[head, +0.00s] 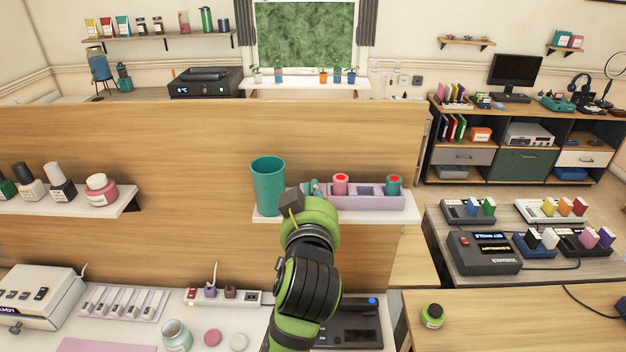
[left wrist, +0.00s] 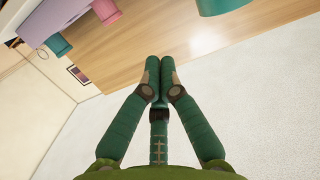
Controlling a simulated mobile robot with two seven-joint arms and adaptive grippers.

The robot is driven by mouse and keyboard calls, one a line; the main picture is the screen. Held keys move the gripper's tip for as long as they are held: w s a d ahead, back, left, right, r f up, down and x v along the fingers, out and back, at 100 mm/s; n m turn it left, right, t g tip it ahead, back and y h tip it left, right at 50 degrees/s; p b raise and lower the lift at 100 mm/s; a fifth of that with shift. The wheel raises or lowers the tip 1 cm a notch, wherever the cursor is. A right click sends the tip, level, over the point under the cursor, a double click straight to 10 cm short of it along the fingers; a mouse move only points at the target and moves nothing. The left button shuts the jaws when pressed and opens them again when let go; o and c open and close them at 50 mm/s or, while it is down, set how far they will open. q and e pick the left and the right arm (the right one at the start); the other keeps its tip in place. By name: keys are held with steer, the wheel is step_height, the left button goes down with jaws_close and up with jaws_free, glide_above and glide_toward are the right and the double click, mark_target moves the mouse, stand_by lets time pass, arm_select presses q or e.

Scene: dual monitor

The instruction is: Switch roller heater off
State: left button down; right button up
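No device in view is clearly labelled as the roller heater. A white box with a row of switches and a small display (head: 38,298) stands at the lower left. A dark device with a blue button (head: 360,322) is partly hidden behind my left arm. My left gripper (head: 313,187) is raised in front of the small shelf, beside the teal cup. In the left wrist view its dark green fingers (left wrist: 159,66) meet at the tips, with nothing seen between them. My right gripper is not in view.
The teal cup (head: 268,186) and a lilac tray (head: 375,202) with rollers stand on the small shelf. A power strip (head: 222,298), a jar (head: 175,335) and a white rack (head: 123,303) lie below. Several cartridge devices, including a dark one (head: 484,254), stand on the right table.

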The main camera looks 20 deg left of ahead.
arm_select(q)
steer(key=x, duration=1)
steer(key=shift+w+a+f, duration=0.1)
steer(key=shift+w+a, duration=0.1)
steer(key=shift+w, duration=0.05)
step_height(320, 180, down, 3)
steer(key=shift+w+r, duration=0.1)
steer(key=shift+w, duration=0.1)
steer(key=shift+s+f, duration=0.1)
steer(key=shift+f, duration=0.45)
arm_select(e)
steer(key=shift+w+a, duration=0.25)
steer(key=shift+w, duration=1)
arm_select(q)
steer(key=shift+f, duration=0.1)
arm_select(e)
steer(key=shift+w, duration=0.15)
